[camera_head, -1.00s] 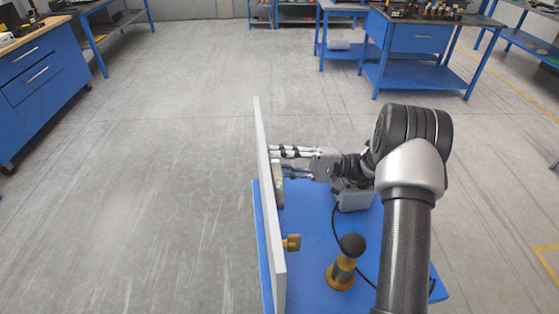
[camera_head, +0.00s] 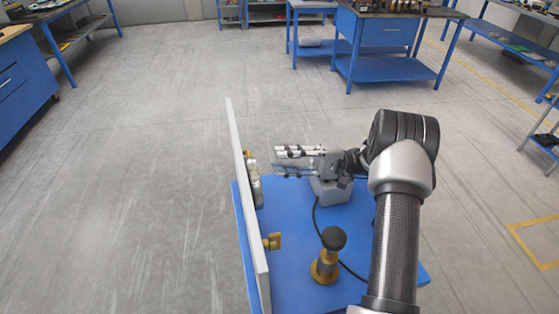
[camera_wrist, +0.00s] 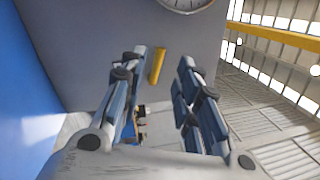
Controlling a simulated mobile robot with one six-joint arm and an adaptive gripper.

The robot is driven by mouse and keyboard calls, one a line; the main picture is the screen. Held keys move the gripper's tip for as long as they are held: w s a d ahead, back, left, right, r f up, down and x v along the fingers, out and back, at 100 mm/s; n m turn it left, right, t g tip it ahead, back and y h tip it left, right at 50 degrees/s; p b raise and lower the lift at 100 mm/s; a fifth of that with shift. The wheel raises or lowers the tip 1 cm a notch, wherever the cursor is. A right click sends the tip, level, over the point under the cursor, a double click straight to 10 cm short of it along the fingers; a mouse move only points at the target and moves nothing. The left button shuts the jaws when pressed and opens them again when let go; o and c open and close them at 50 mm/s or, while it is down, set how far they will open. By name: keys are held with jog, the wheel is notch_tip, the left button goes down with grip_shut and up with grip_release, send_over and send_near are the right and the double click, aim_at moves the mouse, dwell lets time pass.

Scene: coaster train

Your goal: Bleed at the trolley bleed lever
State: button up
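A pale upright panel (camera_head: 240,160) stands along the left side of the blue trolley top (camera_head: 300,225). A small brass fitting and a pale rounded part (camera_head: 255,188) show on its right face, near my fingertips. A lower brass fitting (camera_head: 272,241) sticks out nearer the front. In the wrist view a yellow bar (camera_wrist: 157,65) lies against the grey panel (camera_wrist: 95,35), ahead of my fingers; I cannot tell for certain which fitting is the bleed lever. My gripper (camera_head: 276,160) points left at the panel with a gap before it. Its fingers (camera_wrist: 155,82) are apart and empty.
A brass post with a black knob (camera_head: 328,255) stands on the trolley in front of my gripper. A grey box (camera_head: 332,190) with a black cable sits below it. A round gauge (camera_wrist: 187,4) shows at the wrist view's top. Open floor (camera_head: 130,190) lies left.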

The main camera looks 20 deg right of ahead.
jog(key=d+r+h+p, duration=0.1)
jog(key=d+r+p, duration=0.1)
jog(key=p, duration=0.1)
jog(key=d+r+h+p, duration=0.1)
jog(key=d+r+p, duration=0.1)
jog(key=shift+s+d+p, duration=0.15)
jog(key=shift+d+p, duration=0.25)
jog(key=d+r+h+p, duration=0.2)
jog(key=d+p, duration=0.2)
jog(key=d, duration=0.1)
jog(key=shift+h, duration=0.4)
jog(key=x, duration=0.5)
jog(key=b+x, duration=0.1)
jog(key=x, duration=0.5)
jog(key=s+b+x, duration=0.1)
jog(key=x, duration=0.4)
jog(key=shift+w+a+f, duration=0.15)
jog(key=shift+a+f, duration=0.1)
jog(key=shift+a, duration=0.15)
jog(key=shift+c, duration=0.4)
grip_shut()
jog(key=shift+b, duration=0.3)
